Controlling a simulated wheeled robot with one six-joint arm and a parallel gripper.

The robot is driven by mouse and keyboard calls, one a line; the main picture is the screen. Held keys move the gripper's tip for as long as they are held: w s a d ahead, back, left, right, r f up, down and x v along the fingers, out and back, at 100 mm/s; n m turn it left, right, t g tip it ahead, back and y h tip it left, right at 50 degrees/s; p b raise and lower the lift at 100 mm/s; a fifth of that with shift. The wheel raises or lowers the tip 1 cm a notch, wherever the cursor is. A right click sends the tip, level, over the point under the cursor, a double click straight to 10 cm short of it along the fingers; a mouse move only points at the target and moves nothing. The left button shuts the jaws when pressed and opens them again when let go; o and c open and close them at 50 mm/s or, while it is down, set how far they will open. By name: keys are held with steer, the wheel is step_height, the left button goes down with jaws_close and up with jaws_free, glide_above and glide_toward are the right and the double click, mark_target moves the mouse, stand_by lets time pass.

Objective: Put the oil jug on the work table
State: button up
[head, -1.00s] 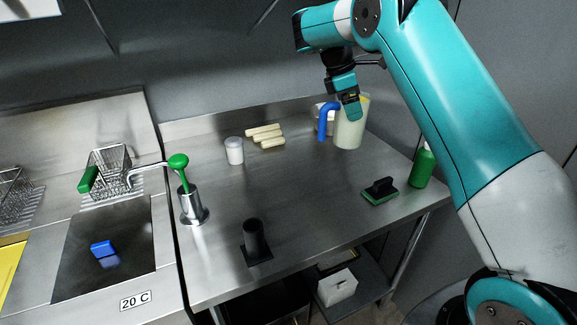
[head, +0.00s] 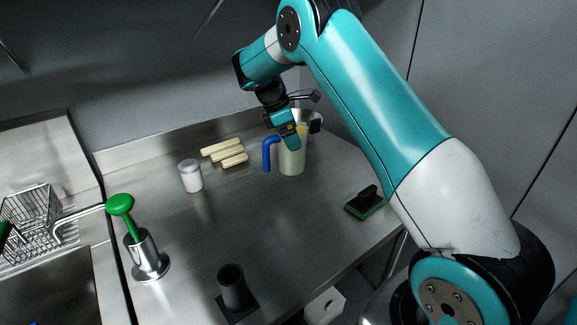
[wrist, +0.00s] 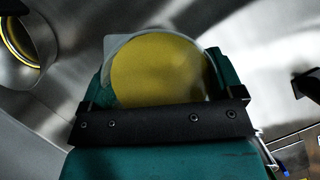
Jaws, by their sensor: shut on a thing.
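The oil jug (head: 291,160) is a pale see-through jug with a blue handle (head: 268,154) on its left side. It is upright over the back right part of the steel work table (head: 250,215); I cannot tell whether its base touches the top. My gripper (head: 290,140) is shut on the jug, coming from above. In the wrist view the jug's round top (wrist: 160,70) with yellow oil sits between my teal fingers. My fingers hide part of the jug's rim.
Several pale rolls (head: 224,152) and a white-lidded jar (head: 190,175) are left of the jug. A green-and-black scrubber (head: 366,203) lies at the right edge. A black holder (head: 234,288) stands in front. The table's middle is clear.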

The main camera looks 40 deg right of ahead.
mark_target(291, 160)
steer(key=shift+f+p, duration=0.35)
steer(key=shift+f, duration=3.6)
steer(key=shift+f, duration=0.1)
steer(key=o, duration=1.6)
steer(key=shift+f, duration=0.1)
steer(key=shift+o, duration=0.2)
steer(key=shift+t, duration=0.6)
steer(key=v, duration=0.5)
steer(key=s+a+v, duration=0.1)
steer(key=v, duration=1.1)
steer(key=shift+s+a, duration=0.2)
steer(key=shift+a, duration=0.3)
steer(key=s+a+r+m+y, duration=0.1)
steer(key=s+a+y, duration=0.1)
steer(key=s+a, duration=0.4)
steer(key=s+a+r+m+y, duration=0.2)
steer(key=s+a, duration=0.5)
steer(key=s, duration=1)
steer(key=s+a+r+m+y, duration=0.2)
steer(key=s+a+y, duration=0.2)
steer(key=s+a, duration=0.3)
steer(key=s, duration=0.4)
steer(key=shift+s+t, duration=0.35)
steer(key=shift+t, duration=0.05)
steer(key=shift+r, duration=0.1)
